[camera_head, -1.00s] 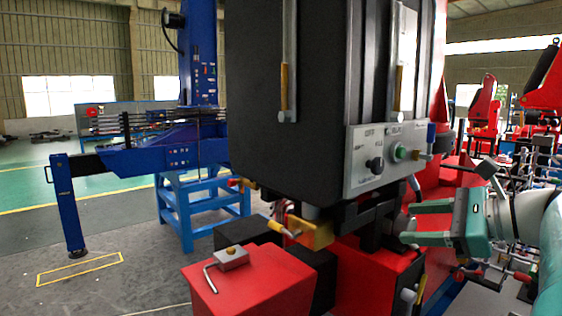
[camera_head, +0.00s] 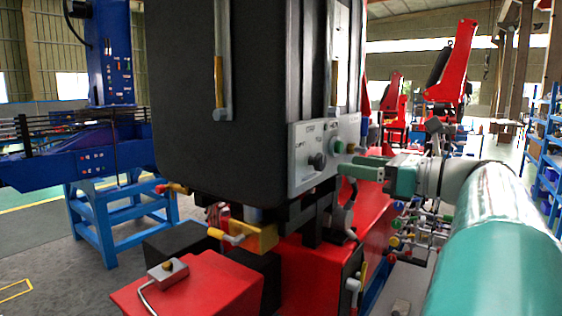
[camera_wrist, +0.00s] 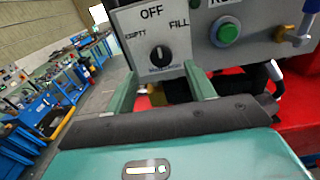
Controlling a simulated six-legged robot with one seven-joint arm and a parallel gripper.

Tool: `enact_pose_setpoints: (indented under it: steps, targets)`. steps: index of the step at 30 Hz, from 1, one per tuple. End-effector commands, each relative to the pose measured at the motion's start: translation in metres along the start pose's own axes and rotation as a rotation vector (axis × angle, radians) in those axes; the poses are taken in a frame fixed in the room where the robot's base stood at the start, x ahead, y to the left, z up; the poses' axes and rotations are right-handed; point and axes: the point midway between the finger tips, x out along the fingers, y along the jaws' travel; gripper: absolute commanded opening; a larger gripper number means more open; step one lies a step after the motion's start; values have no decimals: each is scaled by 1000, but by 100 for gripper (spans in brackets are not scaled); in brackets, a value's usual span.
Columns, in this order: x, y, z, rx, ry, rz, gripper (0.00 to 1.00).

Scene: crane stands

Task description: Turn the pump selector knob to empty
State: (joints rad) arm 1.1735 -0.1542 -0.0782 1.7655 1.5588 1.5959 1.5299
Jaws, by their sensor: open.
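The pump selector knob is black and round. It sits on the light grey control panel (camera_head: 305,178), and in the head view the knob (camera_head: 318,161) is left of my gripper (camera_head: 346,167). In the wrist view the knob (camera_wrist: 161,56) shows between and ahead of my fingertips (camera_wrist: 160,70). EMPTY is printed to its left, OFF above and FILL to its right. Its pale mark appears to point up toward OFF. My gripper is open, with one finger to each side of the knob in the wrist view. I cannot tell whether they touch it.
A green button (camera_wrist: 228,33) is right of the knob on the panel. A yellow-and-blue valve (camera_wrist: 286,33) sticks out further right. A big black tank (camera_head: 180,110) stands behind the panel. Red machine parts (camera_wrist: 290,120) lie below right. Open floor shows left in the wrist view.

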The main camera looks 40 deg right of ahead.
Motion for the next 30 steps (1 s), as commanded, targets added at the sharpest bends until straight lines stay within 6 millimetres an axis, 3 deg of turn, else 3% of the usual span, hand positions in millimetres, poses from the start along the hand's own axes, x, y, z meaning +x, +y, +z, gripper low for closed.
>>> enact_pose_setpoints:
  steps: [3, 9, 20, 27, 30]
  targets:
    - [24, 0, -1, 0, 1, 2, 54]
    - [52, 0, 0, 0, 1, -1, 54]
    - [61, 0, 0, 0, 1, -3, 54]
    - [61, 0, 0, 0, 1, -3, 12]
    - [61, 0, 0, -1, 1, -3, 12]
